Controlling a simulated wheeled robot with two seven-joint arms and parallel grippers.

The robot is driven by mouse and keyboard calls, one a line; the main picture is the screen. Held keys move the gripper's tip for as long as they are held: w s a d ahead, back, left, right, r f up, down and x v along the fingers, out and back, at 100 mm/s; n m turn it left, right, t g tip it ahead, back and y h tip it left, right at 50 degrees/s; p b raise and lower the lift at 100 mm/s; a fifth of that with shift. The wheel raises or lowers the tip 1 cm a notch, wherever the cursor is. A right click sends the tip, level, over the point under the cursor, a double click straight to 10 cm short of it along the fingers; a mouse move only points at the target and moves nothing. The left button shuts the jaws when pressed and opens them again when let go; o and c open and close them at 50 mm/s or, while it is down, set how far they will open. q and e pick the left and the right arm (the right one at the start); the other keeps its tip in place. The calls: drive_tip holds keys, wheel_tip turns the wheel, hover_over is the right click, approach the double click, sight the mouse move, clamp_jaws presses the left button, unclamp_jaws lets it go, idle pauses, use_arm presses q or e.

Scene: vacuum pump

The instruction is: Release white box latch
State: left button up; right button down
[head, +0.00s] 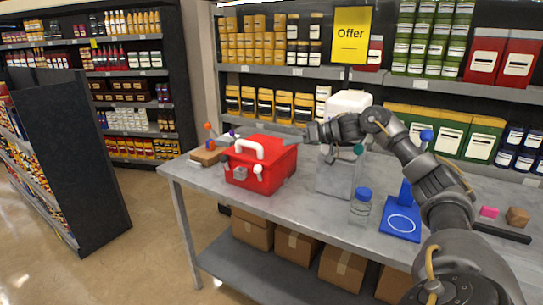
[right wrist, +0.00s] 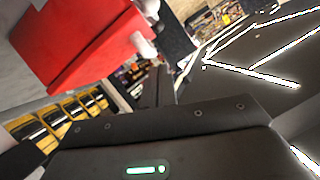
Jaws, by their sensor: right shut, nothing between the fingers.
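A red box (head: 262,163) with a white handle (head: 249,147) on its front stands near the left end of the table. A white latch (head: 258,170) sits at its front, below the handle, and a greyer latch part (head: 239,173) is left of it. The red box (right wrist: 85,45) fills the upper left of the right wrist view, with a white latch piece (right wrist: 145,46) at its edge. My right gripper (head: 303,136) is shut and empty, pointing left beside the upper right of the red box. Contact cannot be told. My left gripper is not in view.
A wooden block with coloured balls (head: 207,156) is left of the red box. Shelves line the back.

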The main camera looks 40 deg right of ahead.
drive_tip(key=p, duration=0.3)
hover_over(258, 173)
drive_tip(key=d, duration=0.4)
wheel_tip(258, 173, down, 3)
drive_tip(key=shift+d+f, duration=0.1)
drive_tip(key=f, duration=0.1)
drive_tip(key=a+f, duration=0.1)
drive_tip(key=f+p, duration=0.1)
drive_tip(key=f, duration=0.1)
drive_tip(key=shift+s+a+f, duration=0.1)
drive_tip(key=shift+s+a, duration=0.15)
drive_tip(key=shift+a, duration=0.05)
